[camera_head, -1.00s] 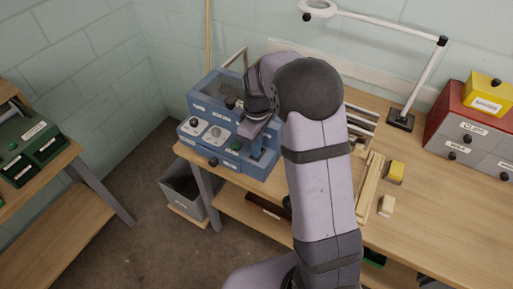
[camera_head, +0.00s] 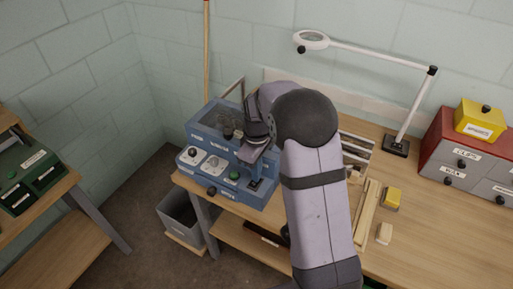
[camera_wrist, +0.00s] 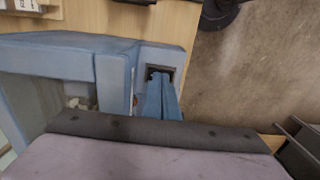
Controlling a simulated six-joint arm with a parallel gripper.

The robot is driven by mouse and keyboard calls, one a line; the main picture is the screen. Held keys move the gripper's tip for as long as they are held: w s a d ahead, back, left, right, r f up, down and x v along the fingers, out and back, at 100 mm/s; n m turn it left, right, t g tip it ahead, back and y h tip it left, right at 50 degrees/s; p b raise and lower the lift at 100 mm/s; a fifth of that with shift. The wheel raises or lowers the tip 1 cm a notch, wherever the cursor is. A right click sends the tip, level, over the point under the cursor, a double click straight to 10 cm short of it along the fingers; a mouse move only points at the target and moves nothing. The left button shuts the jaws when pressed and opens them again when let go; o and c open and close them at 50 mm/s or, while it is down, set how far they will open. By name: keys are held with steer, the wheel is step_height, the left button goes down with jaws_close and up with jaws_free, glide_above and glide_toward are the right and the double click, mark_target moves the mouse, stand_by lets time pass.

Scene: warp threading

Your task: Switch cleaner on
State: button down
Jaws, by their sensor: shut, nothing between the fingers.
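The cleaner, a blue machine (camera_head: 203,116) with a knob, a dial and a green button on its front panel, stands on the left end of the bench. A small plate with a dark switch (camera_head: 254,184) is at its right front corner. My gripper (camera_head: 259,178) is shut and empty, with its blue fingers pointing down at this plate. In the wrist view, the shut fingertips (camera_wrist: 160,78) are at the dark switch opening (camera_wrist: 153,70). I cannot tell whether they touch it or which way the switch is set.
A grey bin (camera_head: 180,218) stands below the bench's left end. Wooden strips (camera_head: 366,208), a yellow block (camera_head: 392,197) and a lamp (camera_head: 397,147) are right of my arm. A red drawer box (camera_head: 437,135) stands at the far right. The front right benchtop is clear.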

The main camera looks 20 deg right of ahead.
step_height(320, 180, up, 13)
steer(key=b, duration=0.1)
steer(key=shift+f+b, duration=0.2)
steer(key=shift+b, duration=0.1)
stand_by(0.5)
